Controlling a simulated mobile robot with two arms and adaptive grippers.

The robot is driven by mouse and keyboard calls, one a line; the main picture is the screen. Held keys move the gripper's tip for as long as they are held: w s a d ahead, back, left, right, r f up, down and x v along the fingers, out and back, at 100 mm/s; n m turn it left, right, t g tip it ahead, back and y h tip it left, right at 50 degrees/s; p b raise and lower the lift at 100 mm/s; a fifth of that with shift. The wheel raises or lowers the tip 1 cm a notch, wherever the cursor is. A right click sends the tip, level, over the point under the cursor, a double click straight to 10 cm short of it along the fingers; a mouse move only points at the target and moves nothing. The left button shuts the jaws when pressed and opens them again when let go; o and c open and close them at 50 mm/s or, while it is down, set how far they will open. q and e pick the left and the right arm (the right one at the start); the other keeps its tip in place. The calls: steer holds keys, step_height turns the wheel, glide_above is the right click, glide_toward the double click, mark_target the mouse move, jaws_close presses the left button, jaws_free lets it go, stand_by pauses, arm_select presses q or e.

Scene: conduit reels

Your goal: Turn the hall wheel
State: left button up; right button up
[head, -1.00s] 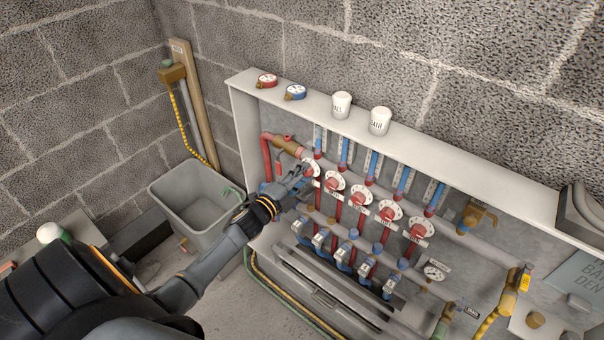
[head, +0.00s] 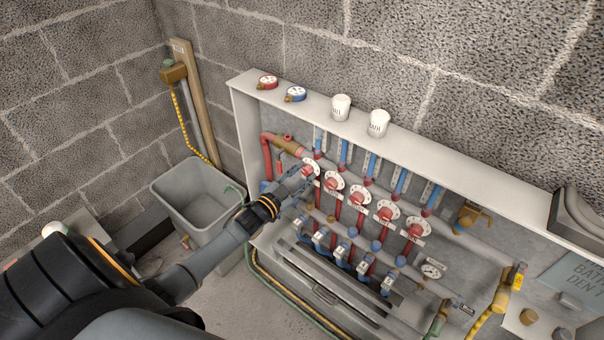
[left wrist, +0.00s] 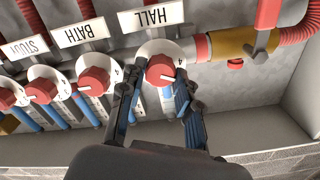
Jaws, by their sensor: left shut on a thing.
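The hall wheel (left wrist: 160,70) is a red knob with a white pointer line, on a white numbered dial under the HALL label (left wrist: 152,17) in the left wrist view. My left gripper (left wrist: 161,84) has one finger on each side of the knob and is shut on it. In the head view the hall wheel (head: 311,166) is the leftmost in the row, partly hidden by my left gripper (head: 301,178). My right gripper is not in view.
The bath wheel (left wrist: 94,80) sits close beside the hall wheel, with more red wheels along the row. White caps (head: 341,107) and two gauges (head: 267,82) stand on the cabinet's top ledge (head: 430,147). A grey bucket (head: 171,196) stands left of the cabinet.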

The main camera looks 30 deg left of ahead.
arm_select(q)
steer(key=n, duration=0.5)
steer(key=shift+f, duration=0.1)
steer(key=shift+n, duration=0.4)
steer(key=o, duration=1.2)
steer(key=shift+c, duration=0.2)
steer(key=shift+s, duration=0.1)
steer(key=s+a, duration=0.1)
steer(key=s, duration=1)
steer(key=shift+s, duration=0.4)
